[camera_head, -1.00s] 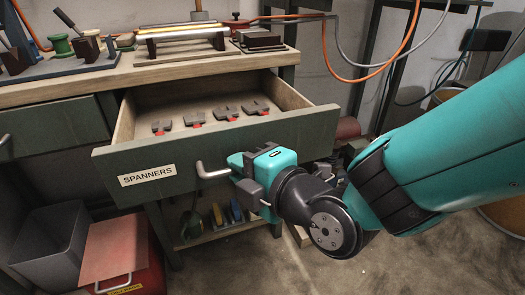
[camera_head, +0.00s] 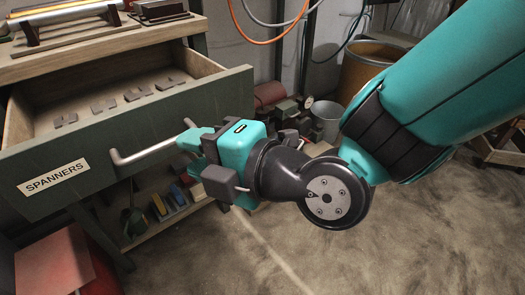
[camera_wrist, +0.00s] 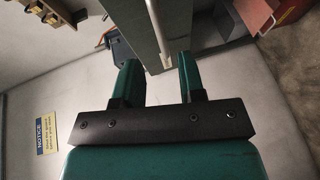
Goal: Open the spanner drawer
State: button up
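The spanner drawer (camera_head: 140,134), dark green with a "SPANNERS" label (camera_head: 53,177), stands pulled out of the bench. Several grey pieces (camera_head: 136,94) lie inside. Its metal bar handle (camera_head: 147,154) sticks out from the front. My gripper (camera_head: 188,140) is at the right end of the handle in the head view. In the wrist view my gripper (camera_wrist: 156,70) is open, its two fingers wide apart. The handle (camera_wrist: 156,28) runs between them with a gap on both sides, so they are not closed on it.
The wooden bench top (camera_head: 110,42) is above the drawer. A red box (camera_head: 68,265) is on the floor at lower left. A shelf with tools (camera_head: 170,212) lies under the drawer. A bucket (camera_head: 328,118) and a barrel (camera_head: 368,68) stand behind. The floor at front right is clear.

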jog(key=b+v, duration=0.9)
jog(key=b, duration=0.2)
jog(key=shift+s+d, duration=0.2)
jog(key=shift+d, duration=0.15)
jog(key=s+d+f+m+g+h+p, duration=0.25)
jog(key=d+m+g+h+p, duration=0.6)
jog(key=d+m, duration=1.1)
jog(key=a+r+m+t+h+p, duration=0.1)
jog(key=r+m+p, duration=0.1)
jog(key=r+p, duration=1.6)
jog(key=a+r+m+t+p, duration=0.1)
jog(key=a+r+p, duration=0.1)
jog(key=r+p, duration=1.6)
jog(key=shift+w+a+r+m+h+p, duration=0.2)
jog(key=shift+w+m+h+p, duration=0.15)
jog(key=shift+p, duration=0.85)
